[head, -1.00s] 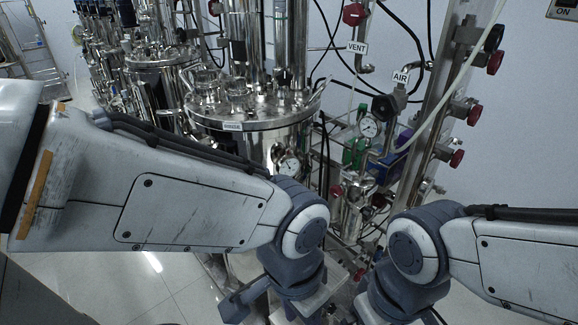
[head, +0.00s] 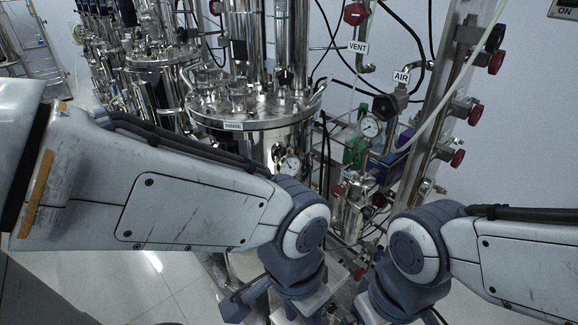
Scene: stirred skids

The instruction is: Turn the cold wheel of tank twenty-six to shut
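A steel tank (head: 262,141) with a flanged lid stands ahead of me; a small label (head: 233,126) on its rim is too small to read. No wheel that I can read as cold shows; the lower front of the tank is hidden behind my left arm. My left arm crosses from the left and its wrist points down at the bottom middle. My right arm comes in from the right, its wrist also pointing down. The fingertips of both grippers are not visible.
A red knob (head: 355,14) is near the VENT label (head: 358,48), and a black knob (head: 384,107) is below the AIR label (head: 401,77). Several red knobs line the steel post (head: 437,110) at right. More tanks (head: 160,70) stand back left. Tiled floor (head: 120,285) is open at lower left.

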